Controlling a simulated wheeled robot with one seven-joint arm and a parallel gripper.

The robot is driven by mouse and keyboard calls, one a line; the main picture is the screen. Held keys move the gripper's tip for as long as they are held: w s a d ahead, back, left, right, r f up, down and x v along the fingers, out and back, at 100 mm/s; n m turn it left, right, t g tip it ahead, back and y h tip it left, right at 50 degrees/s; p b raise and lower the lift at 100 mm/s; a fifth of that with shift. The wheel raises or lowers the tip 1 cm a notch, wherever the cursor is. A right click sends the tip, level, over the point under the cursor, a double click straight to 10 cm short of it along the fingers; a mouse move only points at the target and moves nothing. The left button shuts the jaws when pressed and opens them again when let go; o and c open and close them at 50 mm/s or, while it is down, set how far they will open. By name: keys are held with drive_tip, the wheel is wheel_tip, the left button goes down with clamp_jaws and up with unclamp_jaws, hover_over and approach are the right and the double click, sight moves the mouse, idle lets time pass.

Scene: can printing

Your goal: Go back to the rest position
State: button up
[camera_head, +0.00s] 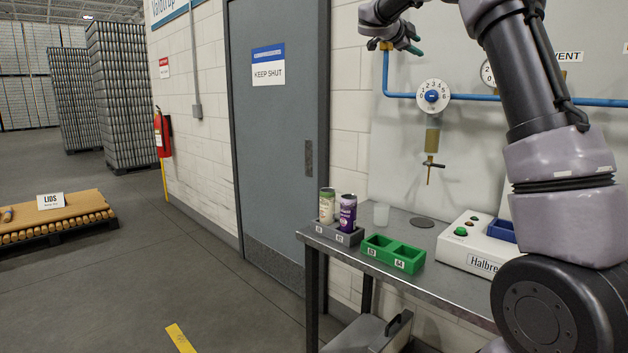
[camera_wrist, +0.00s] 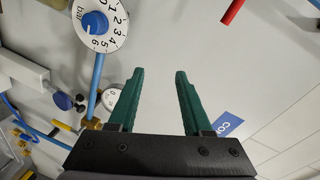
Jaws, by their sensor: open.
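My gripper (camera_wrist: 155,95) is open and empty, with two green fingers held apart in the wrist view. In the head view my gripper (camera_head: 415,47) is raised at the top, in front of the pale wall panel and left of my forearm. Behind the fingers the wrist view shows the panel, with a white dial with a blue knob (camera_wrist: 95,23) at the upper left. Nothing is between the fingers.
A blue pipe (camera_head: 455,97) and numbered dial (camera_head: 433,96) are near my arm. Open floor lies left.

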drive_tip(key=s+d+f+n+g+y, duration=0.15)
drive_tip(key=s+f+n+y, duration=0.3)
drive_tip(key=s, duration=0.75)
drive_tip(key=s+f+n+g+y, duration=0.25)
drive_tip(key=s+f+n, duration=0.25)
drive_tip(key=s, duration=0.7)
drive_tip(key=s+a+f+n+y, duration=0.2)
drive_tip(key=s+a+f+n, duration=0.1)
drive_tip(key=s, duration=0.4)
drive_tip(key=s+a+f+n+y, duration=0.2)
drive_tip(key=s+a+f+n, duration=0.1)
drive_tip(key=s+f, duration=0.3)
drive_tip(key=s+a+f+n+y, duration=0.3)
drive_tip(key=s+a+f+n, duration=0.1)
drive_tip(key=s, duration=0.6)
drive_tip(key=shift+f, duration=0.25)
